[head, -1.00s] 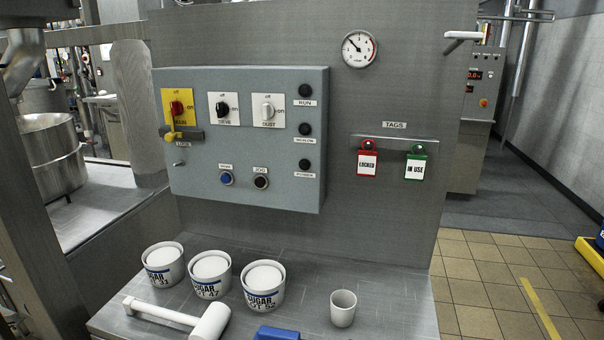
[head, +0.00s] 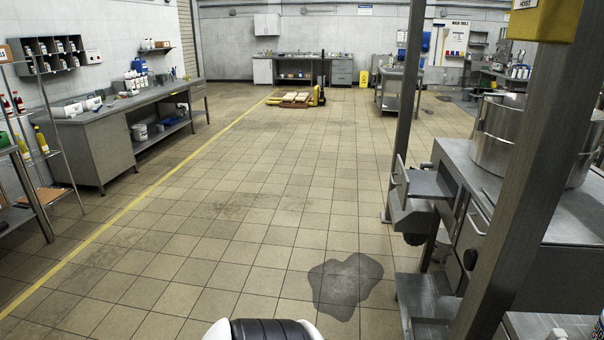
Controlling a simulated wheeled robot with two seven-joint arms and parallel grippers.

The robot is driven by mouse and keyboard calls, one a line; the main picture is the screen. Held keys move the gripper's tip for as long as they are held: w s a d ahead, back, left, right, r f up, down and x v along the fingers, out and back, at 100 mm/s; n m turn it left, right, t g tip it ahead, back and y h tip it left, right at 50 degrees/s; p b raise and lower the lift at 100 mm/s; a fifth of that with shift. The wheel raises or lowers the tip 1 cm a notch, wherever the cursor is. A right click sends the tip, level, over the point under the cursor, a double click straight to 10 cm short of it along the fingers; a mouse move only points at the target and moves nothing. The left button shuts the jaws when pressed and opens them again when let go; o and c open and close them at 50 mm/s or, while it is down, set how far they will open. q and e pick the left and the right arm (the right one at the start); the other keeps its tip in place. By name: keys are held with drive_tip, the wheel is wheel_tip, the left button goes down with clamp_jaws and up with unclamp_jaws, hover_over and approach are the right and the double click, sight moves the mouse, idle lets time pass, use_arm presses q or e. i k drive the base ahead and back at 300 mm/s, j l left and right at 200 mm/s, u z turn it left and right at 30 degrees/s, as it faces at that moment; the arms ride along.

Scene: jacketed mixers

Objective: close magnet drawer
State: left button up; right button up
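Neither of my grippers shows in the head view. At the right, a grey metal drawer-like tray (head: 428,184) with a bar handle (head: 401,170) on its left end sticks out from the side of a steel machine (head: 478,205). It looks pulled out, and it may be the magnet drawer; no label on it can be read. A grey box-shaped housing (head: 412,216) sits just below it. The steel post on the right hides part of the machine.
A steel pot (head: 497,133) stands on the machine. A near post (head: 525,170) and a thinner post (head: 405,110) frame this side. A dark patch (head: 345,284) marks the open tiled floor.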

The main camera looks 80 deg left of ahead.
sight(409, 183)
drive_tip(key=u, duration=1.9)
drive_tip(key=z, duration=0.3)
drive_tip(key=i+j+z, duration=0.25)
drive_tip(key=z, duration=0.15)
drive_tip(key=i+j+z, duration=0.4)
